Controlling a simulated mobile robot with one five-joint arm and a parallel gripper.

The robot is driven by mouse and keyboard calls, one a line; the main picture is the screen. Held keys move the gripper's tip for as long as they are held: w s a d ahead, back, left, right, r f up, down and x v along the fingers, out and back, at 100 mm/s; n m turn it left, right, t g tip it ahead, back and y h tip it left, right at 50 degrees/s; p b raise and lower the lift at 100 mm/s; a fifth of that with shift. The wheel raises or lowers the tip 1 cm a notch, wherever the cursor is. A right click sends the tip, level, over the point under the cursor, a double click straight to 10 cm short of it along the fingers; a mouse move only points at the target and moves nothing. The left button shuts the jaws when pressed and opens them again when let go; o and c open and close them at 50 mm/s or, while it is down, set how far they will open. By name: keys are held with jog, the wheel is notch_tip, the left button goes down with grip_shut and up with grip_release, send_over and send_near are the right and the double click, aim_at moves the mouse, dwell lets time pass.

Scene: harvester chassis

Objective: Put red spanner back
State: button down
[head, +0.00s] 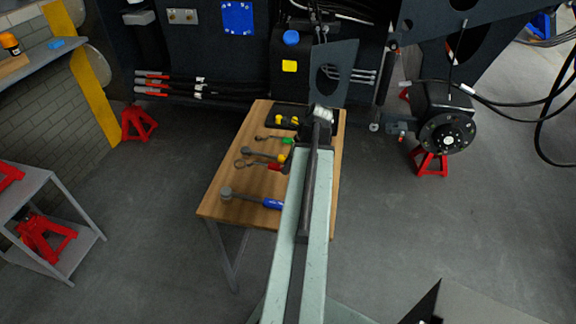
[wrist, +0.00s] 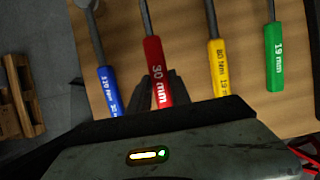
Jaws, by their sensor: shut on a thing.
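The red spanner, marked 30 mm, shows its red handle (wrist: 157,72) in the wrist view. In the head view its dark head and red handle (head: 274,166) show over the wooden table (head: 222,205), between the blue-handled and yellow-handled tools. My gripper (wrist: 162,88) is shut on the red handle, with a dark finger on each side near the handle's end. In the head view my arm hides most of the gripper. I cannot tell whether the spanner touches the table or is slightly raised.
The blue-handled tool (head: 250,199), yellow-handled tool (head: 264,155) and green-handled tool (head: 275,139) lie beside the spanner. A black tray (head: 272,122) with yellow items is at the table's far end. The harvester chassis stands behind; red stands (head: 137,123) are on the floor.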

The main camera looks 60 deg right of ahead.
notch_tip(320, 180, down, 6)
jog(key=b, duration=0.5)
jog(key=shift+f, duration=0.2)
jog(key=c, duration=1.1)
grip_release()
jog(key=shift+r, duration=0.1)
jog(key=p+v, duration=0.6)
jog(key=v, duration=0.1)
jog(key=shift+w+r, duration=0.1)
jog(key=shift+r, duration=0.05)
jog(key=shift+d+r+p, duration=0.1)
jog(key=shift+r+p, duration=0.25)
jog(key=shift+p, duration=0.2)
jog(key=shift+f, duration=0.15)
